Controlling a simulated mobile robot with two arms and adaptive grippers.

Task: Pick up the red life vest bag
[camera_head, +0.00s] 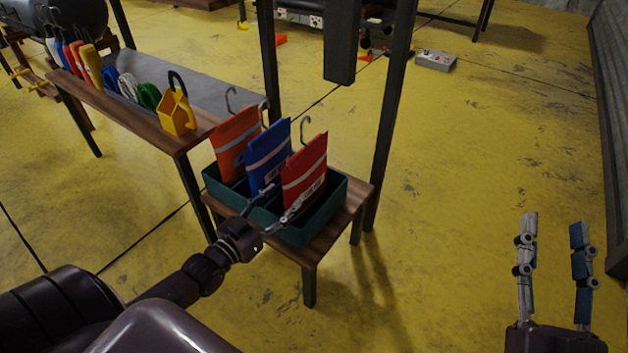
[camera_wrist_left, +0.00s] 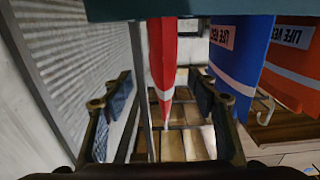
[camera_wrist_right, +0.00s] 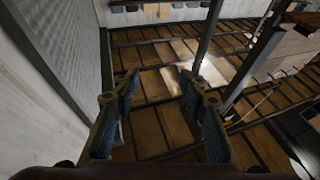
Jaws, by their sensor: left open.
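The red life vest bag (camera_head: 304,177) stands upright with a hook on top in a dark green bin (camera_head: 340,192), to the right of a blue bag (camera_head: 268,158) and an orange bag (camera_head: 236,142). My left gripper (camera_head: 288,193) is open at the bin's near side, low in front of the red bag. In the left wrist view the red bag (camera_wrist_left: 163,62) shows edge-on between the two open fingers, with no clear contact. My right gripper (camera_head: 554,228) is open and empty over the floor at the right; its fingers (camera_wrist_right: 158,88) also show in the right wrist view.
The bin sits on a small wooden table (camera_head: 325,238). Dark posts (camera_head: 390,110) stand right behind it. A longer bench (camera_head: 135,118) at the left holds a yellow padlock-shaped item (camera_head: 176,112), coiled ropes and bottles.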

